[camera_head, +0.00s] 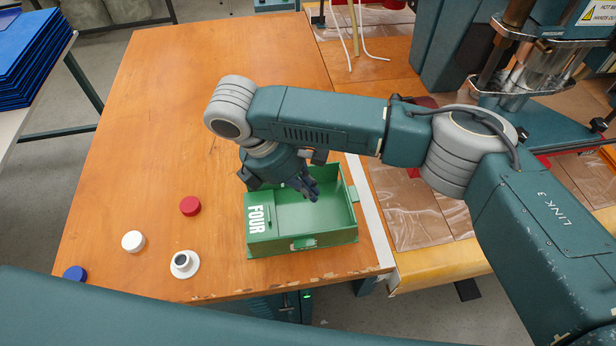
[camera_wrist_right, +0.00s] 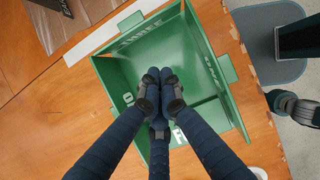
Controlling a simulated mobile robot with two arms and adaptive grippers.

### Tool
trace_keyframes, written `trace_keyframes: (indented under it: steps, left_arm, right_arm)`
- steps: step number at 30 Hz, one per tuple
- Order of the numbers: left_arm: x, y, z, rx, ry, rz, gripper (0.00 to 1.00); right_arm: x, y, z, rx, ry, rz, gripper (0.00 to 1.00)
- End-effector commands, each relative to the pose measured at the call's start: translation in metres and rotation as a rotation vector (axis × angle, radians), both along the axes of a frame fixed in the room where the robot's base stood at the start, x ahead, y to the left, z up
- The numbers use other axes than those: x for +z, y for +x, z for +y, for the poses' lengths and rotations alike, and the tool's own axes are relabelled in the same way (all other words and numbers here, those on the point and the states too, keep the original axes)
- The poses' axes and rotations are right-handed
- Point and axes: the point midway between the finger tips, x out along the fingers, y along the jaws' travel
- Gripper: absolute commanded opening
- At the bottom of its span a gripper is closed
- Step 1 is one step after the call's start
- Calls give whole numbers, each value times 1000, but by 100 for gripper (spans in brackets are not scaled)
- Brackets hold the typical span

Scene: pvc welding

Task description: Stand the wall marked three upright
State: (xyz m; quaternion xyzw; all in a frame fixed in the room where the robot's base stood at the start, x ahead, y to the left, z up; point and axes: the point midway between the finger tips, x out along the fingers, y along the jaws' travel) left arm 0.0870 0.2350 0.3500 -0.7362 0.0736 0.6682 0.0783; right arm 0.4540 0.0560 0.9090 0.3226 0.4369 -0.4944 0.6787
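A green box (camera_head: 315,215) stands near the table's front right corner. Its wall marked three (camera_wrist_right: 140,36) shows at the top of the right wrist view and looks raised. The panel marked FOUR (camera_head: 256,220) looks folded inward at the box's left end. The front wall (camera_head: 302,245) stands up, with a tab on it. My right gripper (camera_head: 311,192) is over the box's inside, left of the wall marked three. Its dark fingers (camera_wrist_right: 160,95) are drawn together with nothing visible between them. They hide part of the floor and of FOUR. My left gripper is out of view.
A red cap (camera_head: 190,206), a white cap (camera_head: 133,241), a blue cap (camera_head: 75,273) and a white flanged piece (camera_head: 184,264) lie left of the box. A white strip (camera_head: 371,217) runs beside its right side. A machine stands at upper right. The far left tabletop is clear.

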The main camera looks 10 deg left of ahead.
Motion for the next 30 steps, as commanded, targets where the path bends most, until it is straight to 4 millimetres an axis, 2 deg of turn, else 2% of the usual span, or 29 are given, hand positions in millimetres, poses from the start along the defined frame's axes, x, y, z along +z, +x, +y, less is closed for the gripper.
trace_keyframes:
  steps: [7,10,15,30]
  left_arm:
    - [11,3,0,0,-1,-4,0]
    - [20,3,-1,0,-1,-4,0]
    - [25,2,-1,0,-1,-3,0]
    - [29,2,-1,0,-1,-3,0]
  right_arm:
    - [-48,7,-23,-4,-1,1,0]
    - [-41,13,-39,-5,-1,-3,0]
    - [-40,18,-54,-2,-1,-1,0]
    - [-39,19,-60,-3,15,7,0]
